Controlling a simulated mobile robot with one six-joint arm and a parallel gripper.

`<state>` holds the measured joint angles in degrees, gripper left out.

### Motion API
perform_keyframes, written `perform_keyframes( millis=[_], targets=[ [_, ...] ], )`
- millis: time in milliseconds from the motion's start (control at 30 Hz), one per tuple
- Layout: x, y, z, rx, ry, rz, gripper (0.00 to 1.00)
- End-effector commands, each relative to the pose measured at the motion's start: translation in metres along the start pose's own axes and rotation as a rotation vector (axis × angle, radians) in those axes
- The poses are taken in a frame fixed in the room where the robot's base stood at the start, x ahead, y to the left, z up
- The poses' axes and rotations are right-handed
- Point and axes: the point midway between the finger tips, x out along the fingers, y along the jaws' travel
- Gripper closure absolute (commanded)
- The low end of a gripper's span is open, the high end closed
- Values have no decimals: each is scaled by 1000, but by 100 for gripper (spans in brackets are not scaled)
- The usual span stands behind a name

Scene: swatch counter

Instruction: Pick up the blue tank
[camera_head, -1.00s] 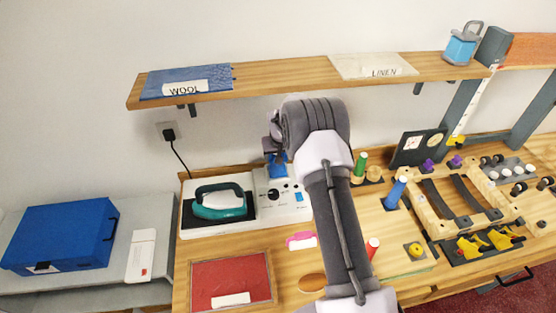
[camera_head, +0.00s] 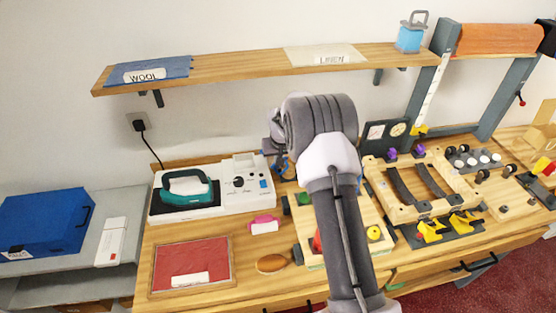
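The blue tank (camera_head: 410,39) stands upright on the right end of the wall shelf, next to a grey upright post. It is a light blue container with a grey handle on top. My gripper (camera_head: 280,155) is above the back of the workbench, left of the tank and well below the shelf, apart from the tank. My own wrist and forearm hide much of it, so I cannot tell whether its fingers are open or shut.
The wooden shelf (camera_head: 240,76) also bears WOOL (camera_head: 150,70) and LINEN (camera_head: 322,55) swatches. An orange roll (camera_head: 498,39) is right of the tank. Below are the iron (camera_head: 187,189) on its station, a red framed panel (camera_head: 192,262) and a wooden frame (camera_head: 412,205).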

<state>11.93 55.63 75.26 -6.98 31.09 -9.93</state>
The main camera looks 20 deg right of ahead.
Motion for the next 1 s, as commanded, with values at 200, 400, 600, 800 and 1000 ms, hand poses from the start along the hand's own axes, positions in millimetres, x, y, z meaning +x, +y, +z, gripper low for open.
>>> perform_keyframes(
  millis=[200, 400, 600, 800, 1000],
  targets=[
    [-1, 0, -1, 0, 2, -1, 100],
    [-1, -1, -2, 0, 3, -1, 67],
    [-1, -1, -2, 0, 4, -1, 27],
    [-1, -1, -2, 0, 4, -1, 20],
    [-9, -1, -3, 0, 6, -1, 20]
  ],
)
